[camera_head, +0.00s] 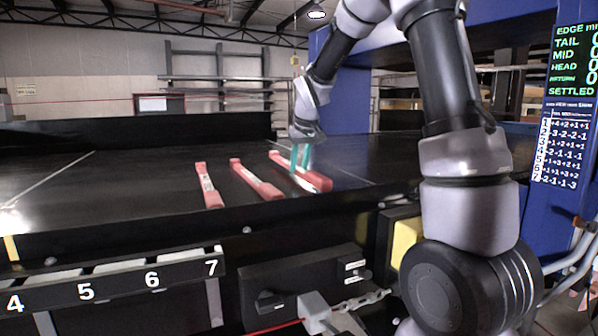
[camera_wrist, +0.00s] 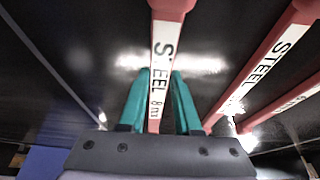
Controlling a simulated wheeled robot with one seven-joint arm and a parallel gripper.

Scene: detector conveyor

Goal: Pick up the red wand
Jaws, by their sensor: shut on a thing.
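Several red wands with white labels show, three of them in the head view. The rightmost red wand (camera_head: 318,183) is at my gripper (camera_head: 301,160), whose teal fingers come down on it from above. In the wrist view, my gripper (camera_wrist: 160,78) is shut on this red wand (camera_wrist: 163,42), one finger on each side of its white label, which reads "STEEL" and a size. The middle red wand (camera_head: 257,180) and the left red wand (camera_head: 208,186) lie apart on the black belt. I cannot tell whether the held wand touches the belt.
The black belt (camera_head: 110,190) has free room left of the wands. A dark wall (camera_head: 140,135) runs along its back. Numbered slots (camera_head: 120,283) line the front left. A control box (camera_head: 300,285) is below the belt. A blue panel with a display (camera_head: 570,100) stands right.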

